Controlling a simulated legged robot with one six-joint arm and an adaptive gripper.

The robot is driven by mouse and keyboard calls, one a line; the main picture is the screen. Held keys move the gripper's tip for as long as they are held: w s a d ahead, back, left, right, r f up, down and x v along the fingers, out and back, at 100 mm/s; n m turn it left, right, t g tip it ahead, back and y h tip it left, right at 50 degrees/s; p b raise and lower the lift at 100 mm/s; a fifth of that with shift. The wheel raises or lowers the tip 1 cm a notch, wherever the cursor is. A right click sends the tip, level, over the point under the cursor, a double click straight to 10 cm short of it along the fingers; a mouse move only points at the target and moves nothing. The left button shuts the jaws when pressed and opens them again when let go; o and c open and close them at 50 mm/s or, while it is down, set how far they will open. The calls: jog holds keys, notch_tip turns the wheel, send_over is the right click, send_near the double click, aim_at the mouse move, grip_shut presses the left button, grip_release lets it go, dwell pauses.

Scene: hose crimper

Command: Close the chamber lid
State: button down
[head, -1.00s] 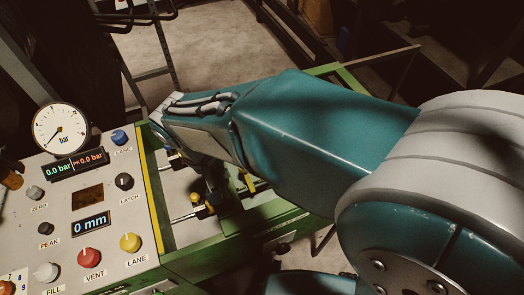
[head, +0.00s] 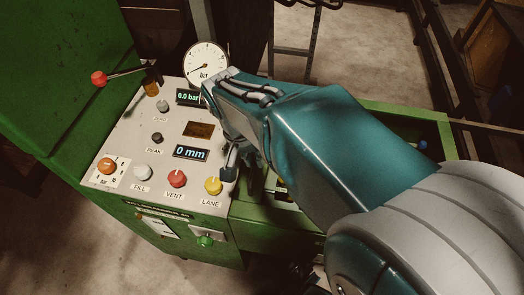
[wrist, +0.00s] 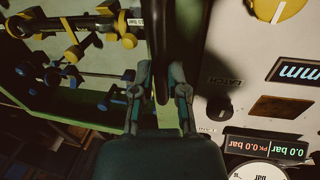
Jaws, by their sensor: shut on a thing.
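My gripper (head: 243,155) is at the right edge of the control panel in the head view, partly hidden by my arm. In the wrist view my gripper (wrist: 160,92) has its two fingers on either side of a dark bar (wrist: 160,45) and is shut on it. The bar runs up out of the picture, and I cannot tell how it joins the chamber lid. The open green chamber (wrist: 105,95) lies left of the bar, with yellow knobs (wrist: 130,41) and blue-ended rods inside. The lid's full shape does not show.
The control panel (head: 125,160) stands close beside my gripper, with a red VENT knob (head: 177,178), a yellow LANE knob (head: 213,186) and a gauge (head: 206,63). A red-ended lever (head: 99,78) sticks out at the left. The LATCH knob (wrist: 220,108) shows in the wrist view.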

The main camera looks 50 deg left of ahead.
jog(key=shift+s+a+f, duration=0.1)
jog(key=shift+s, duration=0.1)
jog(key=c, duration=0.7)
grip_release()
jog(key=shift+a, duration=0.3)
jog(key=shift+d+r, duration=0.1)
jog(key=shift+r, duration=0.1)
jog(key=r, duration=0.3)
jog(key=s+a+r, duration=0.1)
jog(key=r, duration=0.3)
jog(key=a+r, duration=0.1)
jog(key=r, duration=0.3)
jog(key=shift+s+a+r, duration=0.1)
jog(key=shift+s+a, duration=0.05)
jog(key=shift+s, duration=0.05)
